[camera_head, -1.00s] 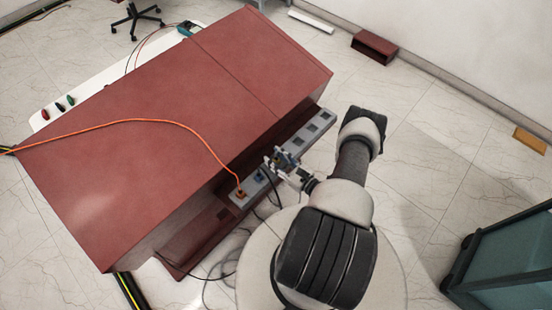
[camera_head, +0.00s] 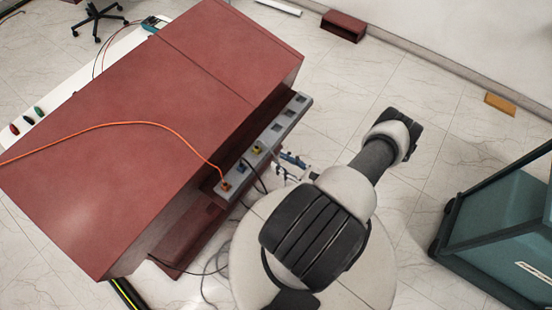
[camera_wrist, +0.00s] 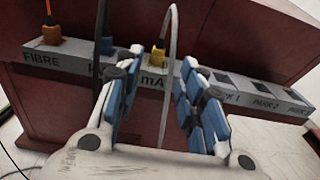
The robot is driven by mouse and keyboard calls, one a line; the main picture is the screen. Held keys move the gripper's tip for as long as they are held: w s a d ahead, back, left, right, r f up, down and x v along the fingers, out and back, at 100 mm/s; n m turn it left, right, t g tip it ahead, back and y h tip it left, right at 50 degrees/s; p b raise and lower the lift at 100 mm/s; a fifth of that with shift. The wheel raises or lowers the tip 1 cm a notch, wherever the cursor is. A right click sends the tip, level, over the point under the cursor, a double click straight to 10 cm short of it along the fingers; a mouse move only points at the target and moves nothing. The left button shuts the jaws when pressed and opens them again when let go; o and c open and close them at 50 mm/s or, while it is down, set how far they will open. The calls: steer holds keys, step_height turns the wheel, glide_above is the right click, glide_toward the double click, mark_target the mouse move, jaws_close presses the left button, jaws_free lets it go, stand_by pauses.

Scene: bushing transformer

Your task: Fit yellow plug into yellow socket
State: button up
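The yellow plug (camera_head: 257,149) stands in the grey socket strip (camera_head: 287,118) on the side of the red cabinet. In the wrist view the yellow plug (camera_wrist: 157,53) sits at the socket marked "mA", with a grey cable rising from it. It looks seated, but its lower part and the yellow socket's face are hidden. My gripper (camera_head: 288,165) is beside the strip, apart from the plug. In the wrist view its blue-padded fingers (camera_wrist: 163,85) are spread, with nothing held between them.
An orange plug (camera_wrist: 52,34) is in the "FIBRE" socket, with a blue plug (camera_wrist: 105,46) beside it. Empty sockets (camera_wrist: 265,88) lie to the right. The red cabinet (camera_head: 160,90) stands behind the strip.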

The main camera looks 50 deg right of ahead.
steer(key=w+a+r+n+g+y, duration=0.1)
steer(key=w+r+n+g+y, duration=0.2)
steer(key=r+n+y, duration=0.35)
steer(key=w+a+r+n+g+y, duration=0.2)
steer(key=w+r+n+g+y, duration=0.15)
steer(key=r, duration=0.55)
steer(key=w+a+r+n+g, duration=0.2)
steer(key=a+r+n+g, duration=0.65)
steer(key=r, duration=0.45)
steer(key=s+a+r+n+t+h, duration=0.1)
steer(key=s+a+r+n+h, duration=0.4)
steer(key=r+n, duration=0.3)
steer(key=s+a+r+n+t+h, duration=0.1)
steer(key=s+a+r+n+h, duration=0.5)
steer(key=a+r+n, duration=0.2)
step_height(320, 180, up, 2)
steer(key=shift+s+r+n, duration=0.15)
steer(key=shift+r+n, duration=0.1)
steer(key=shift+n, duration=0.1)
step_height(320, 180, down, 4)
steer(key=b, duration=0.4)
